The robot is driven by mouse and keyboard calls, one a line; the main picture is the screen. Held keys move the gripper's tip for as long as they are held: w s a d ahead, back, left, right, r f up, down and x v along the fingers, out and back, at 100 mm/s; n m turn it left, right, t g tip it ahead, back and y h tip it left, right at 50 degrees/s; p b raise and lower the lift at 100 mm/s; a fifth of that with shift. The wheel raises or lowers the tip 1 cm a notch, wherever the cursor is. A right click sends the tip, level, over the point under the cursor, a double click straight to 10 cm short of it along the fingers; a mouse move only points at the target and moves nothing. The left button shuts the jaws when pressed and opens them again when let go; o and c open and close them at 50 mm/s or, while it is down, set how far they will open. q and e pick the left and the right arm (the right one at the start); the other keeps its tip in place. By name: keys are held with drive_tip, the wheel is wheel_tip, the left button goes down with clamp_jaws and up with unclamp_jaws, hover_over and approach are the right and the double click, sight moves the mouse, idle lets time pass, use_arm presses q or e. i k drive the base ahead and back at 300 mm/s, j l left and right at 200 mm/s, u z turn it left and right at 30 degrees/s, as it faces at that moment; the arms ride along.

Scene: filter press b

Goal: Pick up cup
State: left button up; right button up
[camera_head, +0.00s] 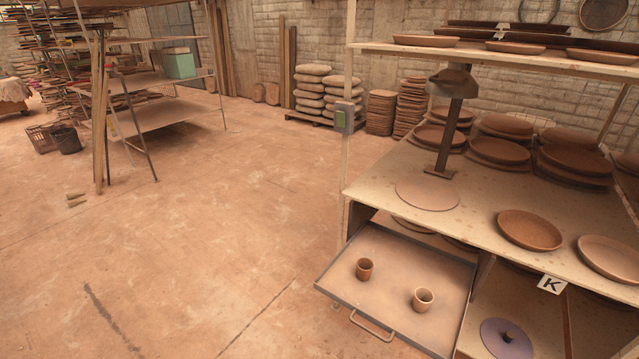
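Two small cups stand upright and apart in a pulled-out drawer (392,282) at the lower right. One cup (364,270) is darker brown and stands left of the drawer's middle. The other cup (422,301) is lighter tan, with a pale rim, and stands nearer the front right. I cannot tell which cup the task means. Neither of my grippers is in view.
The drawer has a metal handle (372,326) at its front. Above it is a wooden workbench (470,210) with clay plates (530,230) and a metal stand (450,125). A shelf post (347,190) rises behind the drawer.

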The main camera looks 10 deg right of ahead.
sight(365, 266)
drive_tip(key=z, duration=1.05)
